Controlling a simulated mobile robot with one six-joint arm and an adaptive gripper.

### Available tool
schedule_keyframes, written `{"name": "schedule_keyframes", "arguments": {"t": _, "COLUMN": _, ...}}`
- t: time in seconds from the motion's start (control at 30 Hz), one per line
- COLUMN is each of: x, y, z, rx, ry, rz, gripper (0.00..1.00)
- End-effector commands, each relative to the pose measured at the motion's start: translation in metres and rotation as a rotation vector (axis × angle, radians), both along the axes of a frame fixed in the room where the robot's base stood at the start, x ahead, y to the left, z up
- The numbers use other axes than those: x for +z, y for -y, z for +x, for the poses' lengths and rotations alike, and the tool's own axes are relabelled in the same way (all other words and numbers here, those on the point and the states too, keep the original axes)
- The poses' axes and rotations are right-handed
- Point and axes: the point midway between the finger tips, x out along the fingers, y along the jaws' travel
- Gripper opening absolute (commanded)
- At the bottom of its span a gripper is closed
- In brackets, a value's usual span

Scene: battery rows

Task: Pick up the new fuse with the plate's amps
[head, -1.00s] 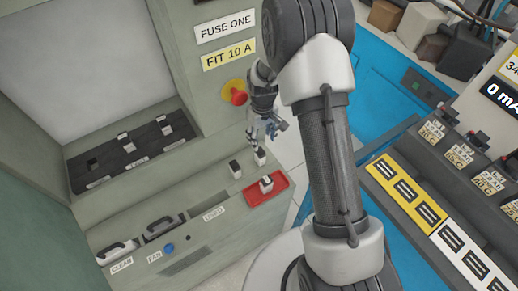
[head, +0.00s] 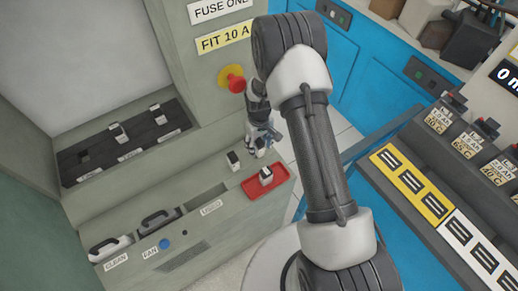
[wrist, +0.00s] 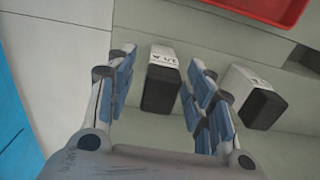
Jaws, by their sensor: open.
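The yellow plate (head: 225,38) on the cabinet reads "FIT 10 A". Two white fuses with dark ends stand on the cabinet ledge. In the wrist view one fuse (wrist: 160,80) is between the fingers of my open gripper (wrist: 160,66), with gaps on both sides. Its printed label is too small to read surely. The other fuse (wrist: 255,95) is just outside the right finger; the head view shows it left of my gripper (head: 234,160). In the head view my gripper (head: 262,142) largely hides the near fuse.
A red knob (head: 236,83) on a yellow base is on the wall behind my gripper.

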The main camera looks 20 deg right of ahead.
Motion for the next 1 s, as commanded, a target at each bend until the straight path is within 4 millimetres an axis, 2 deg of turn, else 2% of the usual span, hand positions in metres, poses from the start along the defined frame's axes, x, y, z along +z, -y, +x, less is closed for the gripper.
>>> {"name": "schedule_keyframes", "arguments": {"t": 0.17, "x": 0.0011, "y": 0.0002, "z": 0.0007, "rx": 0.0, "ry": 0.002, "rz": 0.0, "gripper": 0.48}}
{"name": "schedule_keyframes", "arguments": {"t": 0.87, "x": 0.0012, "y": 0.0002, "z": 0.0004, "rx": 0.0, "ry": 0.001, "rz": 0.0, "gripper": 0.02}}
{"name": "schedule_keyframes", "arguments": {"t": 1.0, "x": 0.0013, "y": 0.0001, "z": 0.0006, "rx": 0.0, "ry": 0.001, "rz": -0.001, "gripper": 0.0}}
